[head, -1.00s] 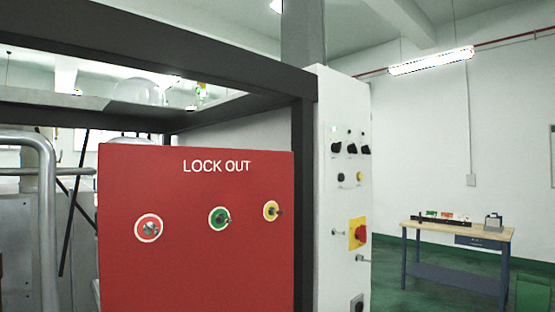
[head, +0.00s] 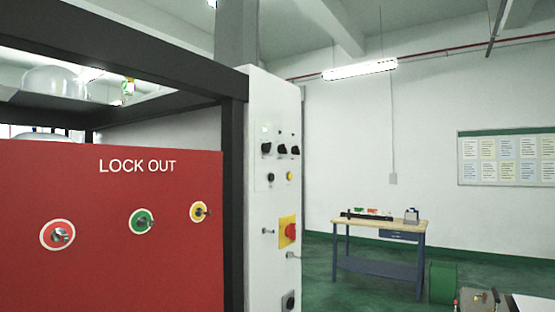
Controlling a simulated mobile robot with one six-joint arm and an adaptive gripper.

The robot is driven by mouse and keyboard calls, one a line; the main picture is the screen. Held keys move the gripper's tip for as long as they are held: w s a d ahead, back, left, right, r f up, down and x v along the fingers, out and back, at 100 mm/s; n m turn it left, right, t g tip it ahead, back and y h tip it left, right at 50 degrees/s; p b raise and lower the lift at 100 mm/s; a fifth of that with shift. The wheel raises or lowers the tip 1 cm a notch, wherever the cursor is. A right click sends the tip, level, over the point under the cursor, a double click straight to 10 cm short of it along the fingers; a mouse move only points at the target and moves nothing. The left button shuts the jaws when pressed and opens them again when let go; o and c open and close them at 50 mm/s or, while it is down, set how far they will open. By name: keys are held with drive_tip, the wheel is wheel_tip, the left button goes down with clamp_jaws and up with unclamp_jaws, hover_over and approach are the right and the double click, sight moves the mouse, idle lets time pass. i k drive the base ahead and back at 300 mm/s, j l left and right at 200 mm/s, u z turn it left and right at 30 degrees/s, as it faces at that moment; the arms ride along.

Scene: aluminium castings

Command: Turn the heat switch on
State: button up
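The white control panel (head: 262,215) stands upright at the right end of the dark frame. Near its top is a row of black knobs: a left knob (head: 266,148), a middle knob (head: 282,149) and a right knob (head: 295,150). Below them are a black button (head: 271,177) and a yellow button (head: 290,176). Lower down is a red rotary switch (head: 291,231) on a yellow plate. Labels are too small to read, so I cannot tell which is the heat switch or how it is set. My gripper is not in view.
A red LOCK OUT board (head: 120,270) with several key switches fills the left. A dark frame post (head: 233,200) stands beside the panel. A workbench (head: 380,223) stands behind to the right, with a green box (head: 443,283) near it. Green floor lies between.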

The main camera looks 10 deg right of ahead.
sight(295, 149)
drive_tip(key=i+l, duration=0.25)
drive_tip(key=i+l+u, duration=0.15)
drive_tip(key=i+l, duration=0.15)
drive_tip(key=l, duration=0.15)
drive_tip(key=i+l, duration=0.2)
drive_tip(key=l, duration=0.2)
drive_tip(key=i+l+u, duration=0.1)
drive_tip(key=i+l, duration=0.15)
drive_tip(key=l, duration=0.1)
